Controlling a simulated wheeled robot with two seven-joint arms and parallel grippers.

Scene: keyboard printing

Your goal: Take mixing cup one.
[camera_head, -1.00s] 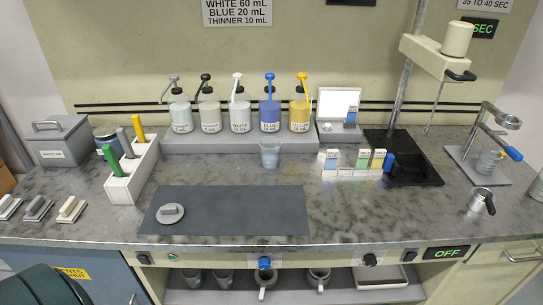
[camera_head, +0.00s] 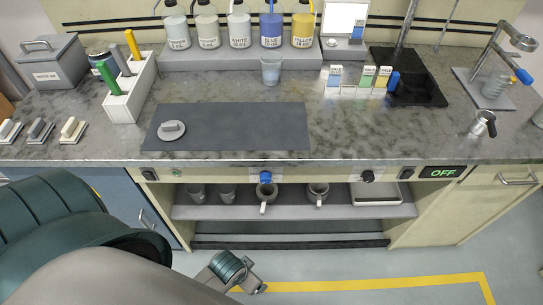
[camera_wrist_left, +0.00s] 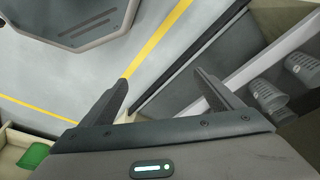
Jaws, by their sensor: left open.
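No label tells which is mixing cup one. A clear cup (camera_head: 270,70) stands on the bench top. My left gripper (camera_head: 250,276) is low in front of the shelf, apart from the cups. My right gripper is out of view.
The shelf (camera_head: 345,212) lies under the bench's front edge, with a tray (camera_head: 375,194) at its right. A blue cabinet (camera_head: 150,205) stands left of the opening. Pump bottles, a dark mat (camera_head: 250,125) and a white rack (camera_head: 130,92) are on the bench. The floor in front is clear.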

